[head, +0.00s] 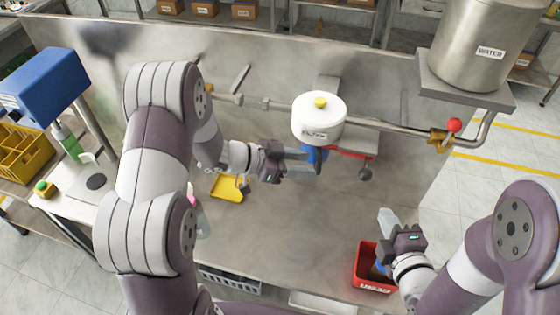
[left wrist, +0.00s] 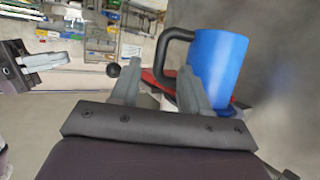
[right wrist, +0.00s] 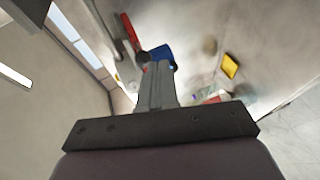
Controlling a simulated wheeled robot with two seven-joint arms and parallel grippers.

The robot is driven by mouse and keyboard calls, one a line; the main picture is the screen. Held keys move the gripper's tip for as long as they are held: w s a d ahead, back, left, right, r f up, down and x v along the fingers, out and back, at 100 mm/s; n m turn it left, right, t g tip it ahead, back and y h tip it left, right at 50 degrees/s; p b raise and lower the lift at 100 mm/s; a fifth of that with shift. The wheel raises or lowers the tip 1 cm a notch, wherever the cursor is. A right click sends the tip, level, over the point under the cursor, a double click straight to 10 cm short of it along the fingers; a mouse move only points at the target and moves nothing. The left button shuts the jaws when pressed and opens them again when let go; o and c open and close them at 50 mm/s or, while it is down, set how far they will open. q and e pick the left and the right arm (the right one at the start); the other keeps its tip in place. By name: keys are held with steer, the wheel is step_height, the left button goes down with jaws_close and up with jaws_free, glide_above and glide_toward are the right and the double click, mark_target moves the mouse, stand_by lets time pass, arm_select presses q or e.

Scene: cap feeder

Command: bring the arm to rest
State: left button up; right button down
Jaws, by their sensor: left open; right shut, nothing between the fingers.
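My left gripper (head: 298,163) is open and empty beside a blue mug (head: 314,154), under the white filter pot (head: 319,120). In the left wrist view, the mug (left wrist: 217,65) is just beyond the open fingers (left wrist: 157,85), its black handle (left wrist: 166,50) towards them; I cannot tell whether they touch. The pot hides part of the mug in the head view. My right gripper (head: 386,222) is shut and empty, above the red bin (head: 373,270) at the front right. In the right wrist view its fingers (right wrist: 156,80) are together, with the mug (right wrist: 160,54) far beyond.
A pipe with a red-knobbed valve (head: 454,125) runs from the steel water tank (head: 482,45) to the pot. A yellow tray (head: 227,188) lies on the steel table (head: 290,225). A blue machine (head: 45,85) stands at left. The table's front middle is mostly clear.

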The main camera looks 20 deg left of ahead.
arm_select(q)
steer(key=b+v, duration=0.3)
steer(key=v, duration=0.7)
steer(key=w+a+f+n+t+y+b, duration=0.35)
steer(key=f+n+y+b, duration=0.35)
steer(key=y, duration=0.3)
arm_select(e)
steer(key=w+d+f+m+g+h+p, duration=0.1)
steer(key=d+f+m+g+h, duration=0.15)
steer(key=f+m, duration=0.3)
steer(key=d+f+m+g+h, duration=0.1)
steer(key=d+f+m+g, duration=0.15)
steer(key=f+m, duration=0.35)
arm_select(q)
steer(key=s+d+f+n+g+y+b, duration=0.1)
steer(key=s+f+g, duration=0.3)
steer(key=s, duration=0.4)
steer(key=s+d+f+n+g+y+b, duration=0.1)
steer(key=s+f+n+g, duration=0.3)
steer(key=s, duration=0.5)
steer(key=shift+d+f+g+b, duration=0.2)
steer(key=shift+d+g+b, duration=0.15)
steer(key=shift+d+b, duration=0.3)
arm_select(e)
steer(key=s+d+f+m+g+h, duration=0.1)
steer(key=s+d+f+m+g, duration=0.1)
steer(key=s+m+g, duration=0.5)
steer(key=shift+s+d+m, duration=0.15)
steer(key=shift+m, duration=0.9)
